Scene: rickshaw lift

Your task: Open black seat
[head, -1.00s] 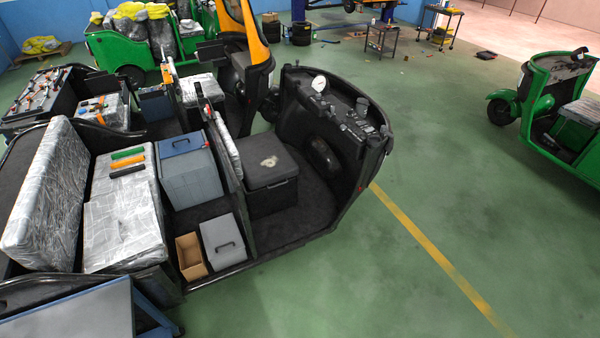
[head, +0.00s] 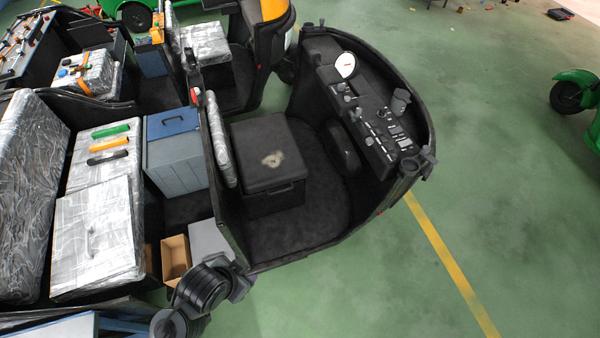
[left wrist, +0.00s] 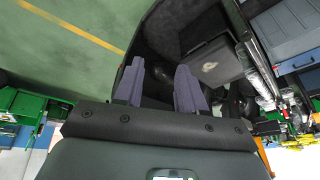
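The black seat (head: 265,150) is a black box with a flat lid and a pale worn patch on top. It stands on the cab floor, and its lid looks closed. It also shows at the upper right in the left wrist view (left wrist: 209,66). My left gripper (left wrist: 160,72) has its two purple-grey fingers spread with nothing between them. It is apart from the seat, which lies beyond and to the right of the fingers in that view. In the head view my left arm enters at the bottom, outside the cab's near side; its fingertips cannot be made out. My right gripper is not in view.
A dashboard (head: 372,122) with knobs and a gauge curves around the cab's front. A partition (head: 224,180) stands left of the seat. Behind it are a grey-blue box (head: 177,158), a cardboard box (head: 176,258) and wrapped seats (head: 100,235).

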